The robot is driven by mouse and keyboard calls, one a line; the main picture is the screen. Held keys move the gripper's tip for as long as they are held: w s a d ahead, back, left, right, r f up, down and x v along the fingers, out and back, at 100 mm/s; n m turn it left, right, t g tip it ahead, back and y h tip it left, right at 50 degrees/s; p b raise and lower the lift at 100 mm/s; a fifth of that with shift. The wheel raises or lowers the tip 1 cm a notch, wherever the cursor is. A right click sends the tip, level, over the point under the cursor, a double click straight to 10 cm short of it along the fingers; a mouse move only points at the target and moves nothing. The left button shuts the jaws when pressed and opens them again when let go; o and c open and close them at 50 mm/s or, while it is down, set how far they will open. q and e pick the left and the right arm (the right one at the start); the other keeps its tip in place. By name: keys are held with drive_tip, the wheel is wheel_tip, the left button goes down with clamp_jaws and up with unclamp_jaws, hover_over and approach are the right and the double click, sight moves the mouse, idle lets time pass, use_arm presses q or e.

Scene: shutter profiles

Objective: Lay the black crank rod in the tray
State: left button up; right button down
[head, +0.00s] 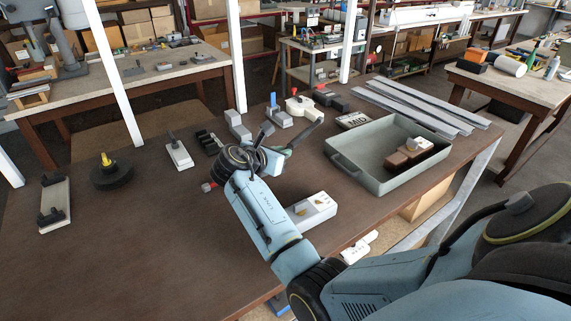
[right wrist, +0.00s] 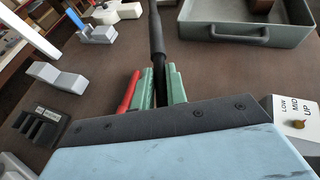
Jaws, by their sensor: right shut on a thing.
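The black crank rod (right wrist: 156,35) is held between the green fingers of my right gripper (right wrist: 160,88) in the right wrist view. It runs away from the fingers toward the top of that view. In the head view the rod (head: 307,131) sticks out past my right gripper (head: 284,144), over the table and left of the tray. A red piece (right wrist: 128,92) shows beside one finger; its join to the rod is hidden. The grey-green tray (head: 345,165) stands on the right of the table, with a brown and white part inside. My left gripper is out of view.
A white switch box (head: 313,209) sits below my right wrist. Grey blocks (head: 238,124), a white-and-black part (head: 178,152) and a black disc (head: 112,175) lie to the left. Long grey profiles (head: 420,104) lie behind the tray. The table's front left is clear.

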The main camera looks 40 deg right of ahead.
sight(281, 179)
drive_tip(key=shift+f, duration=3.4)
drive_tip(key=shift+f, duration=0.15)
drive_tip(key=c, duration=1.5)
unclamp_jaws()
drive_tip(key=shift+o, duration=0.5)
